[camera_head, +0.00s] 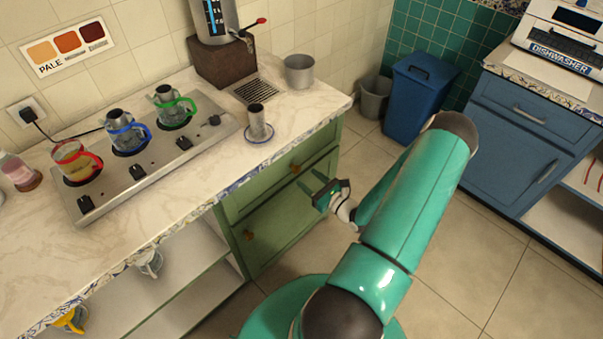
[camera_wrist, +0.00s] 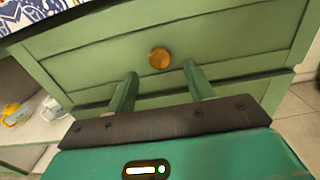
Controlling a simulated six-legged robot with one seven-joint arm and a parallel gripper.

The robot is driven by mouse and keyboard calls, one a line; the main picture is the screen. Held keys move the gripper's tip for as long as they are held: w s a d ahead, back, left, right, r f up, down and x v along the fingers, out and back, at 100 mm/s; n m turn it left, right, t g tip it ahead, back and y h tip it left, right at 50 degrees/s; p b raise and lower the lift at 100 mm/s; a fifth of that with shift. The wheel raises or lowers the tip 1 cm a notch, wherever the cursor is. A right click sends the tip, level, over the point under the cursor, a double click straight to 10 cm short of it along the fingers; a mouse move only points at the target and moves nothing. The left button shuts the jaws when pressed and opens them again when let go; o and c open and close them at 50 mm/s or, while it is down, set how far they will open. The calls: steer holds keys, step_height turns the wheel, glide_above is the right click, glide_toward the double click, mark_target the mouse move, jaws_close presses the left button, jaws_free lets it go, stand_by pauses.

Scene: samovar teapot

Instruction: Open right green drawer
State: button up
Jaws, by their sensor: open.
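The green drawer (camera_head: 268,188) is at the top of the green cabinet, under the right end of the counter, and looks shut. Its round orange-brown knob (camera_head: 295,168) is in plain sight. In the wrist view the drawer front (camera_wrist: 225,45) fills the upper part and its knob (camera_wrist: 159,58) is near the middle. My gripper (camera_head: 311,182) is open and empty, in front of the drawer. In the wrist view its two fingers (camera_wrist: 160,70) point at the drawer, one to each side of the knob in the picture. I see no contact with the knob.
Below the drawer is a green door (camera_head: 285,225) with its own knob (camera_head: 249,235). The counter above holds a metal cup on a saucer (camera_head: 259,135) near the front edge. Open shelves (camera_head: 185,290) lie to the left. Tiled floor (camera_head: 480,255) is clear to the right.

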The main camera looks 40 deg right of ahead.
mark_target(298, 171)
steer(key=shift+w, duration=2.1)
jaws_close()
